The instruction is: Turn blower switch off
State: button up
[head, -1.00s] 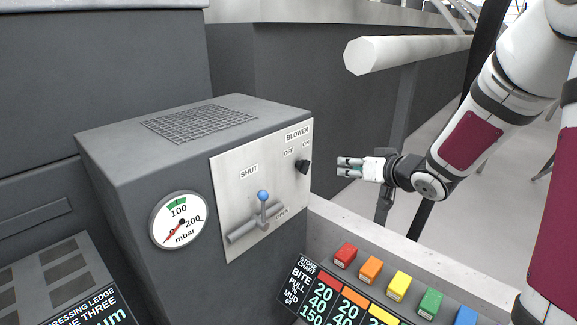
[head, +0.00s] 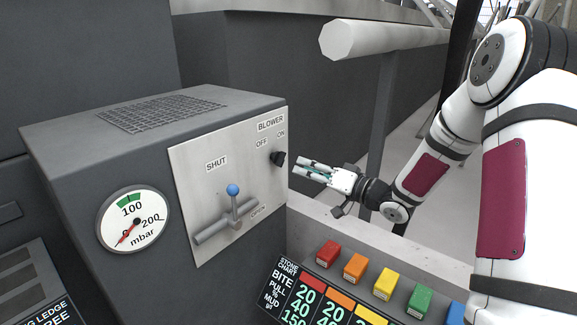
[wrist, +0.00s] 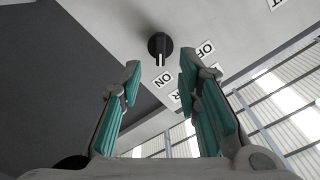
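The blower switch is a black round knob (head: 278,158) on the light metal panel, under the BLOWER label, with OFF at its left and ON at its upper right. In the wrist view the knob (wrist: 159,46) shows a white pointer line that points toward the ON label. My gripper (head: 299,167) is just right of the knob, fingers toward it, with a small gap between. In the wrist view my gripper (wrist: 160,67) is open and empty; its two teal-padded fingers are apart, with the knob beyond and between the tips.
A blue-tipped lever (head: 233,190) sits on the same panel (head: 190,165), left of the knob, between SHUT and OPEN labels. A pressure gauge (head: 133,219) is on the box's left face. Coloured blocks (head: 354,267) and a stone chart (head: 290,295) lie below my gripper. A pale rail (head: 385,38) runs behind.

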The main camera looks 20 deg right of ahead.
aim_at(284, 161)
jog(key=b+x, duration=0.1)
jog(key=x, duration=0.5)
jog(key=shift+w+a, duration=0.25)
grip_shut()
